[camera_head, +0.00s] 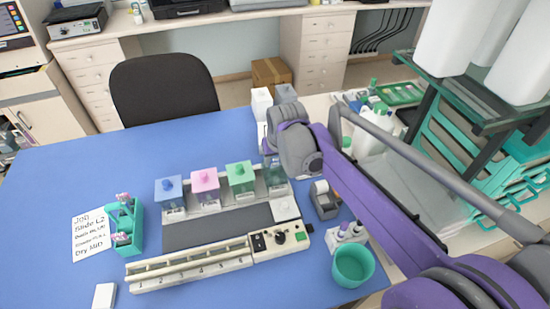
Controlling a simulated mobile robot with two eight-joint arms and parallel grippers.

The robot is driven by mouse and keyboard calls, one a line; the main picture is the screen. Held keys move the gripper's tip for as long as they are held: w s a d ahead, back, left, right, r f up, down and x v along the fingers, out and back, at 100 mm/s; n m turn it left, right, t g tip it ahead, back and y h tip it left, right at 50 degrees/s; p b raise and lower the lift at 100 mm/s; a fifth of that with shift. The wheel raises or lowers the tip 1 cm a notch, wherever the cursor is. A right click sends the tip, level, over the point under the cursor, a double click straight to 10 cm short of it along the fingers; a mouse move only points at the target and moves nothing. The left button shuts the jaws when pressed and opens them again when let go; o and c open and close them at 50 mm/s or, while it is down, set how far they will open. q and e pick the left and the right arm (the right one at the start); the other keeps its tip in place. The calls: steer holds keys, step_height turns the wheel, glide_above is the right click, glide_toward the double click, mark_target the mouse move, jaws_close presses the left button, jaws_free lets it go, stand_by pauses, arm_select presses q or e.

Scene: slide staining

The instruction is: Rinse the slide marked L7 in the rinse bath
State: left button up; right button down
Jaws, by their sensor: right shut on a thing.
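My right gripper (272,157) points down over the right end of the row of baths, at the rightmost bath (276,181). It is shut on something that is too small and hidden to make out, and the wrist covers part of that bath. A teal slide rack (137,226) stands at the left with slides whose marks I cannot read. The mark L7 is not legible anywhere. My left gripper is out of view.
A white numbered drying strip with a control box (281,238) lies in front of the baths. A teal cup (353,266), a tape dispenser (325,199) and small bottles (347,234) stand at the right. A written job card (90,235) lies left. The blue table (60,180) is clear at the far left.

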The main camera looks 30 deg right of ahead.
stand_by(0.5)
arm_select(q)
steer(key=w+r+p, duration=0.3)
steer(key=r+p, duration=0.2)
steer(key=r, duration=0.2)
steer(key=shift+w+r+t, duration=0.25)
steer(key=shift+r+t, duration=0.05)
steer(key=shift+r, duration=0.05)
arm_select(e)
step_height(320, 180, up, 10)
steer(key=shift+w+f, duration=0.15)
steer(key=shift+f, duration=0.1)
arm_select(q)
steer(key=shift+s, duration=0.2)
arm_select(e)
steer(key=shift+s, duration=0.2)
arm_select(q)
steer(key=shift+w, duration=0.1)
arm_select(e)
steer(key=shift+w, duration=0.1)
